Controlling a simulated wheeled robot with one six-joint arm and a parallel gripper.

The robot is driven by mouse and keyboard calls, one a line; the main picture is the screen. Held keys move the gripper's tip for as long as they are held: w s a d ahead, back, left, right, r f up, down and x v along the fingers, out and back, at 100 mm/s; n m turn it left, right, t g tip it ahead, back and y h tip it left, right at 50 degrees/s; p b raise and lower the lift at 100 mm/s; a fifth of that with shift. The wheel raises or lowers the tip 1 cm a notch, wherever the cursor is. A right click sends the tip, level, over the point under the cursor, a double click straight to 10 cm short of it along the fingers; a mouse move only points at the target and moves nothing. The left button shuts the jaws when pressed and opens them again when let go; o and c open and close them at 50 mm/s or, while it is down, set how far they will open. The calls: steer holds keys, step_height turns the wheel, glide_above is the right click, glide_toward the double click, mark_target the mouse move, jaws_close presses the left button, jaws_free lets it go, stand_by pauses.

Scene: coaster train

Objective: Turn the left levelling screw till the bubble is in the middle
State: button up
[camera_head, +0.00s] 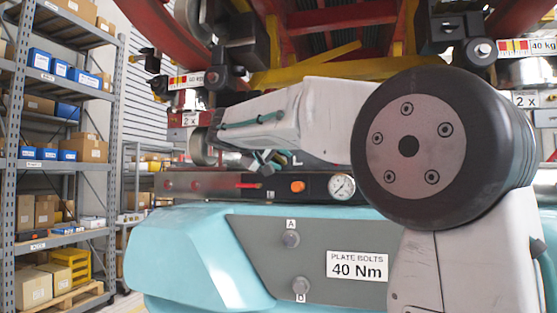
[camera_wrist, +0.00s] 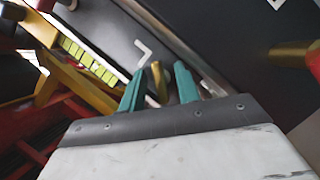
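In the wrist view a brass-coloured screw (camera_wrist: 157,86) stands between the two teal fingers of my gripper (camera_wrist: 162,70). A narrow gap seems to show on each side of it, so the fingers look open around it. A white L mark (camera_wrist: 143,50) is on the dark plate (camera_wrist: 105,28) beside it. A segmented yellow-green strip (camera_wrist: 75,50) at the left may be the level vial; no bubble can be made out. In the head view my gripper (camera_head: 266,163) points down by the L mark (camera_head: 297,159); my arm hides much of the plate.
A second brass-coloured part (camera_wrist: 292,54) is at the right of the wrist view. Below the plate are a dark panel with a gauge (camera_head: 342,187) and a turquoise housing (camera_head: 185,255). Red and yellow beams (camera_head: 335,20) hang close above my arm. Shelves (camera_head: 60,150) stand at the left.

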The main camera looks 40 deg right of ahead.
steer(key=shift+a, duration=0.1)
jaws_close()
steer(key=shift+m, duration=0.3)
steer(key=m+t+y, duration=0.1)
steer(key=m+y, duration=0.1)
steer(key=m, duration=0.2)
steer(key=shift+t, duration=0.4)
steer(key=m+t+y, duration=0.2)
steer(key=m, duration=0.1)
steer(key=shift+m, duration=0.4)
stand_by(0.4)
